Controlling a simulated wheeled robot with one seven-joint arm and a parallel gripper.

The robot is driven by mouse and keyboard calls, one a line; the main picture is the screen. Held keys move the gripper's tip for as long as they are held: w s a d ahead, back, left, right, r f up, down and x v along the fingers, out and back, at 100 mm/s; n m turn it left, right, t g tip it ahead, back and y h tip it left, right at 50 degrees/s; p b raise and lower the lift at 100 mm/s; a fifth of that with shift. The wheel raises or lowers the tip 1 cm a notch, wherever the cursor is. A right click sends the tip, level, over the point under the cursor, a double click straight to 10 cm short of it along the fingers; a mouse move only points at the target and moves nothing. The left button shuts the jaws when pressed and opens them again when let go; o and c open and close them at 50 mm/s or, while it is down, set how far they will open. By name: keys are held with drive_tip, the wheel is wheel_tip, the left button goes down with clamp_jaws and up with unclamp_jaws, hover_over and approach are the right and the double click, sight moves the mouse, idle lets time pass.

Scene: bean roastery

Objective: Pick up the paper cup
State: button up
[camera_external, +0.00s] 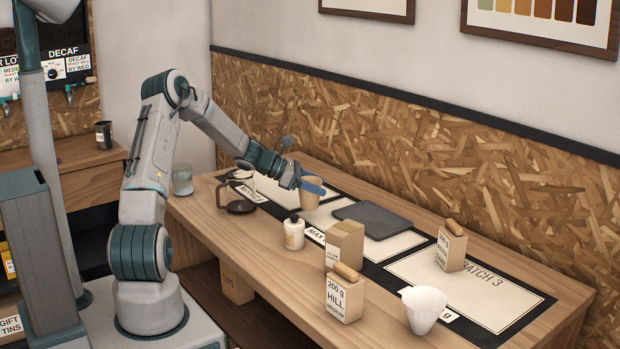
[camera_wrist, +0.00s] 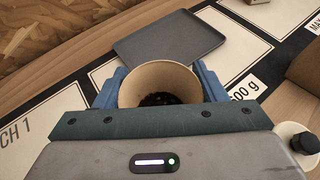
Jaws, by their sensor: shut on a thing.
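The paper cup (camera_external: 309,197) is tan and stands upright towards the back of the table, left of a dark tray. In the wrist view the cup (camera_wrist: 160,76) is seen from above, with dark contents at its bottom. My gripper (camera_external: 313,187) has its blue fingers at the cup's upper part. In the wrist view the fingers lie on both sides of the cup, shut on it. The cup's near side is hidden by my gripper there. I cannot tell whether the cup's base touches the table.
A dark flat tray (camera_external: 372,221) lies right of the cup. A white bottle (camera_external: 294,233), a cardboard box (camera_external: 345,243) and a bag labelled HILL (camera_external: 345,297) stand in front. A carafe (camera_external: 235,194) is left, a white dripper (camera_external: 423,308) front right, another bag (camera_external: 451,249) at right.

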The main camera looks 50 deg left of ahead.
drive_tip(key=s+d+r+b, duration=0.2)
drive_tip(key=d+r, duration=0.4)
drive_tip(key=d, duration=0.4)
drive_tip(key=shift+s+d+r, duration=0.2)
drive_tip(key=shift+d, duration=0.15)
idle(1.3)
